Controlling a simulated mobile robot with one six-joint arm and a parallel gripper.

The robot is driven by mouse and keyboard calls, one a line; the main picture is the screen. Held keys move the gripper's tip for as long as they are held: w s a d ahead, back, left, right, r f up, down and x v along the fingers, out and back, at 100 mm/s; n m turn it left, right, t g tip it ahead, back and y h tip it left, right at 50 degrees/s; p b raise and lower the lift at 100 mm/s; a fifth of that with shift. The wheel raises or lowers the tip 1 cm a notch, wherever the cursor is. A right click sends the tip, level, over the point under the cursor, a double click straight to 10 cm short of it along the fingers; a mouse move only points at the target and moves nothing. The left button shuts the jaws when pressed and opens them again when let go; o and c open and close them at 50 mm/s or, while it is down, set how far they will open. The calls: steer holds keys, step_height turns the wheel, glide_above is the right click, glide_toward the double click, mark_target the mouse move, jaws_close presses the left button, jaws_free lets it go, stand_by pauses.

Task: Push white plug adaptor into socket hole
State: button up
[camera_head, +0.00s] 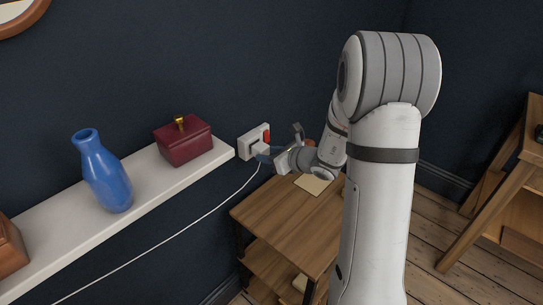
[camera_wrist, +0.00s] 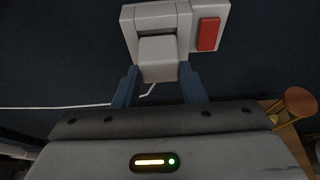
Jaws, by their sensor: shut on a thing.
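The white plug adaptor (camera_wrist: 159,60) is in the middle of the wrist view, up against the white wall socket (camera_wrist: 128,28). It covers part of the socket's face, so I cannot tell how deep it sits in the hole. A red switch (camera_wrist: 208,34) is on the socket's right side. My gripper (camera_wrist: 160,86) has its two blue fingers on either side of the adaptor, shut on it. In the head view the wall socket (camera_head: 247,142) is on the dark wall past the shelf's end, with my gripper (camera_head: 263,153) at it.
A white shelf (camera_head: 150,190) left of the socket holds a blue vase (camera_head: 103,172) and a dark red box (camera_head: 183,143). A white cable (camera_head: 165,239) runs along the wall. A wooden table (camera_head: 285,225) stands below my arm.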

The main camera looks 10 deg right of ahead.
steer(key=shift+w+a, duration=0.5)
steer(key=shift+w, duration=0.15)
steer(key=o, duration=1.1)
steer(key=v, duration=0.7)
steer(key=shift+s+d+r, duration=0.2)
steer(key=shift+s, duration=0.1)
steer(key=s+a+r+n+g+p, duration=0.2)
steer(key=s+a+r+n+g, duration=0.25)
steer(key=s+n, duration=0.3)
steer(key=s+a+r+n+g+p, duration=0.25)
steer(key=s+a+n, duration=0.25)
steer(key=s+n, duration=0.25)
steer(key=s+d+r+n+h+p, duration=0.1)
steer(key=s+d+r+n+h, duration=0.1)
steer(key=s+n, duration=0.1)
steer(key=s+d+r+n+g+h+p, duration=0.1)
steer(key=s+d+r+n+h, duration=0.1)
steer(key=n, duration=0.4)
steer(key=s+d+r+n+h+p, duration=0.1)
steer(key=s+d+r+n+h, duration=0.1)
steer(key=s+d+n+h, duration=0.1)
steer(key=shift+s+d+n+h, duration=0.15)
steer(key=shift+s+n+h, duration=0.1)
steer(key=shift+s+n, duration=0.3)
steer(key=shift+s+d+n+h, duration=0.25)
steer(key=shift+s+n, duration=0.1)
steer(key=shift+s, duration=0.4)
